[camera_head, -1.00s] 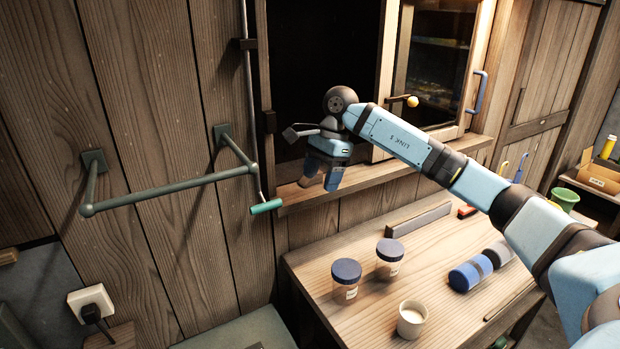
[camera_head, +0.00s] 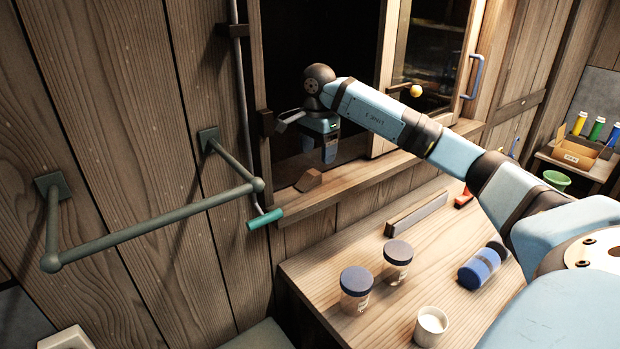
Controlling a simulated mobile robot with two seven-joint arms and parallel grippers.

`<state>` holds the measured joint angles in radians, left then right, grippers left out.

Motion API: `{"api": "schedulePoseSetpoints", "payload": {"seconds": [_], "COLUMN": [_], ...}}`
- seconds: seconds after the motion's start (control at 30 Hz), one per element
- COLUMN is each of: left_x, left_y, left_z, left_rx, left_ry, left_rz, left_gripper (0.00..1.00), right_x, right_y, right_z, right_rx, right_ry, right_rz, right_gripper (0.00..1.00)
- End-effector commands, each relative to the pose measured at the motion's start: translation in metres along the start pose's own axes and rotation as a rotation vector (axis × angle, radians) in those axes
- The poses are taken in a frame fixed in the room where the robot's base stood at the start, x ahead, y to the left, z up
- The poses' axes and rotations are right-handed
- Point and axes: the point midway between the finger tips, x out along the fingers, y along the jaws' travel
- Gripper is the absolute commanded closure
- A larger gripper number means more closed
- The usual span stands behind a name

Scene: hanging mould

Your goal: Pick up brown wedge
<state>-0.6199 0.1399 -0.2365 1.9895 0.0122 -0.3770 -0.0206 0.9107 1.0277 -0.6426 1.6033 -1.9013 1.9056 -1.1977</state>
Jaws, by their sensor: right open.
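The brown wedge (camera_head: 308,181) lies on the wooden window sill, near the left end of the dark opening. My right gripper (camera_head: 330,160) hangs just above and to the right of the wedge, fingers pointing down. It is open and appears apart from the wedge, with nothing seen between its fingers. My left gripper is not in view.
A green-grey rail (camera_head: 150,228) and a rod with a teal handle (camera_head: 265,219) are left of the sill (camera_head: 375,185). The workbench (camera_head: 330,262) below holds two lidded jars (camera_head: 357,289), a white cup (camera_head: 431,325) and a blue cylinder (camera_head: 479,269). A sliding window frame (camera_head: 390,60) stands at right.

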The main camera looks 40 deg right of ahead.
Motion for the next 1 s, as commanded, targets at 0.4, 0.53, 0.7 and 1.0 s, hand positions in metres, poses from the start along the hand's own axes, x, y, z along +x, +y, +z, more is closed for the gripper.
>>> {"api": "schedulePoseSetpoints", "payload": {"seconds": [0.4,0.53,0.7,1.0], "left_x": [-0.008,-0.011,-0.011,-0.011], "left_y": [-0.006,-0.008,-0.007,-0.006], "left_z": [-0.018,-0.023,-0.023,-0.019], "left_rx": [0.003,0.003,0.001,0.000], "left_ry": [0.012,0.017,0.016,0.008], "left_rz": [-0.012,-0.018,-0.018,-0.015], "left_gripper": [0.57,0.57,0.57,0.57], "right_x": [0.042,0.061,0.070,0.070], "right_y": [-0.002,-0.003,-0.003,-0.003], "right_z": [-0.004,-0.004,-0.004,-0.005], "right_rx": [0.001,0.000,-0.001,-0.001], "right_ry": [-0.001,-0.001,-0.001,0.000], "right_rz": [0.005,0.002,0.000,-0.001], "right_gripper": [0.32,0.32,0.32,0.62]}}
